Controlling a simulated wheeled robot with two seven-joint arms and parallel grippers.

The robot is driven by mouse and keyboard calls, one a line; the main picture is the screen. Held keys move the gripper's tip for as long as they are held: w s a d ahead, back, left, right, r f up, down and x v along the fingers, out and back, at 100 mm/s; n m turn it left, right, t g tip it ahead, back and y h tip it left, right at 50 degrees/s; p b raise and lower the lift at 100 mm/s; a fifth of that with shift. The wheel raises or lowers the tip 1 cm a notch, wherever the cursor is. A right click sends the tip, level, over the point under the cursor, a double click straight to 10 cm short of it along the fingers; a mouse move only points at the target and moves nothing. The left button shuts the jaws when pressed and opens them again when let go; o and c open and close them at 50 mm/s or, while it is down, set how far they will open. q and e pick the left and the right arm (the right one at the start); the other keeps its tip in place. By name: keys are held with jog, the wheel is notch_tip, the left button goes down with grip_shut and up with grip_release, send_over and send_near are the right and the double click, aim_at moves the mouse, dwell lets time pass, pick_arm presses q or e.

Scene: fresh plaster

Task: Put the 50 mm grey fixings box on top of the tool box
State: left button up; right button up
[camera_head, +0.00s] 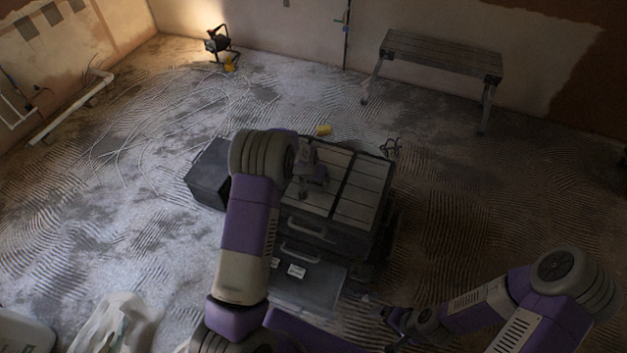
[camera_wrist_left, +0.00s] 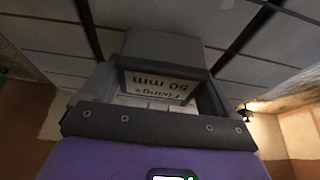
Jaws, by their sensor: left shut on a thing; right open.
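The 50 mm grey fixings box (camera_wrist_left: 165,46) shows large in the left wrist view, its white label upside down in the picture. My left gripper (camera_head: 312,174) is shut on it, above the top of the tool box (camera_head: 358,190). The tool box is dark grey with a grooved, panelled top, which also fills much of the left wrist view (camera_wrist_left: 45,40). I cannot tell whether the fixings box touches the top. My left arm hides part of the tool box's left side. My right gripper (camera_head: 396,318) is open, low and right of the tool box's front.
An open drawer (camera_head: 318,290) with white labels juts from the tool box's front. A dark box (camera_head: 207,174) stands left of it. A yellow object (camera_head: 323,130) lies behind. A bench (camera_head: 440,53) and work lamp (camera_head: 217,42) stand farther back. Open floor lies right.

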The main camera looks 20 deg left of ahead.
pick_arm(q)
jog(key=shift+w+f, duration=0.1)
jog(key=shift+f, duration=0.6)
jog(key=shift+f, duration=0.1)
jog(key=o, duration=1)
